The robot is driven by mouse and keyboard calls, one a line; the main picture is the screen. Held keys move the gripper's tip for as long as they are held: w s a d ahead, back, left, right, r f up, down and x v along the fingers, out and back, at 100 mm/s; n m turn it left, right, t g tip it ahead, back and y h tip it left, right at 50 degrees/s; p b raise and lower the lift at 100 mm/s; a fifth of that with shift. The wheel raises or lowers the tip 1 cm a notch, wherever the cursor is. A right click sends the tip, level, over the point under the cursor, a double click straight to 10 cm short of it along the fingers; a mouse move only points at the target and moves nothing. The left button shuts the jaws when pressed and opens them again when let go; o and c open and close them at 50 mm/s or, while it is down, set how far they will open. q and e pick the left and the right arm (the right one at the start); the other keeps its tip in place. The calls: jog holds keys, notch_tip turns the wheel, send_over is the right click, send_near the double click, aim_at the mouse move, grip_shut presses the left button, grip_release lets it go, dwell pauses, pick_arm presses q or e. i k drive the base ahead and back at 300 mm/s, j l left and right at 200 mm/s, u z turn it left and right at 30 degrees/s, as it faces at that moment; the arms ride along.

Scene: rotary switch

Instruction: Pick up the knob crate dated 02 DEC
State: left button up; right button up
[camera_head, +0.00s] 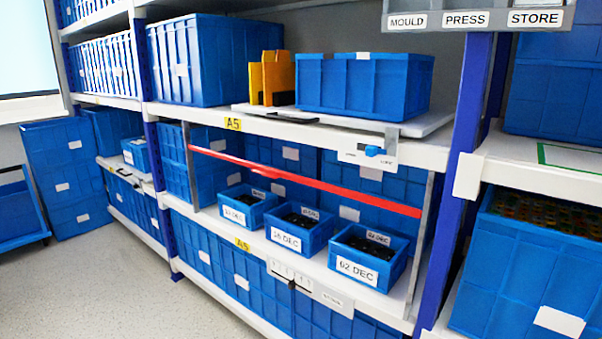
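Three small open blue crates with dark contents stand side by side on a white middle shelf (315,266). The right crate (398,268) has a front label that seems to read 02 DEC, though its first digit is not sharp. The middle crate (318,240) reads something like 26 or 28 DEC. The left crate (247,207) also has a DEC label, with its number unclear. A red bar (330,186) slants across the bay above the crates. Neither of my grippers is in view.
A white plate with a blue knob (375,151) hangs at the upper shelf's edge. A scale panel (308,286) sits on the lower edge. Blue posts (460,150) flank the bay. Large blue bins (362,84) stand above. Open floor (95,275) lies at left.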

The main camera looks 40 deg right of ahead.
aim_at(374, 258)
jog(key=z, duration=0.9)
